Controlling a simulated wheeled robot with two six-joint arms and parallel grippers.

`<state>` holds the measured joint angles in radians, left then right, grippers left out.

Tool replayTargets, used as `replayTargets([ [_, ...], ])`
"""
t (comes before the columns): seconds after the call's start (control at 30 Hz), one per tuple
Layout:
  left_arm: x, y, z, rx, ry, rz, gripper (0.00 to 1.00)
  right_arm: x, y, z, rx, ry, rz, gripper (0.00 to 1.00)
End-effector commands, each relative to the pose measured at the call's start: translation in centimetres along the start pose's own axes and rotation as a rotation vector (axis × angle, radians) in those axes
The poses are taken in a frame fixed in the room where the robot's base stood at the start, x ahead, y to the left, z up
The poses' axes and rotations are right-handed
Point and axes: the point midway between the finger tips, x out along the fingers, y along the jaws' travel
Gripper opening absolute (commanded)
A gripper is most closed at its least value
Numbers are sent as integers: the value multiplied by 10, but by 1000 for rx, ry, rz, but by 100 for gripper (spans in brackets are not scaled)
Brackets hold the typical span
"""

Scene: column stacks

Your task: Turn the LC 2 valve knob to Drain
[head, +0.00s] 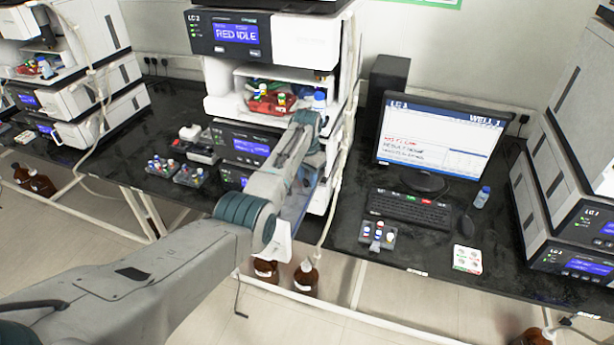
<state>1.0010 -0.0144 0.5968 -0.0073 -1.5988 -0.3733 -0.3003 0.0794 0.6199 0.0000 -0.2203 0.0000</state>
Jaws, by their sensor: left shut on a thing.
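The LC 2 stack (229,36) stands at the back centre of the bench, with a lit display reading RED IDLE. My left arm reaches in from the lower left across the front of its lower modules. My left gripper (303,172) is at the lower right front of this stack, mostly hidden by my own wrist and forearm. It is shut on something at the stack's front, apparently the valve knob. The knob, its pointer and the Drain mark are hidden behind my arm, so the knob's setting cannot be seen. My right gripper is not in view.
A monitor (438,140), keyboard (409,208) and vial rack (377,235) stand right of the stack. Vial trays (190,175) sit left of it. Tubing (343,150) hangs along its right side. Brown bottles (306,277) stand below the bench. Another stack (575,190) is far right.

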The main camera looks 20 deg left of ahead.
Motion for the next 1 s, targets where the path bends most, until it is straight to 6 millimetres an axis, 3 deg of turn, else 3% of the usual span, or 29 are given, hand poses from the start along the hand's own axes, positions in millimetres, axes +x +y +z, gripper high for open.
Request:
replayTargets([
  [1.0, -2, -1, -1, -933, 4, -1, 8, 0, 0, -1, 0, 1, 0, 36],
])
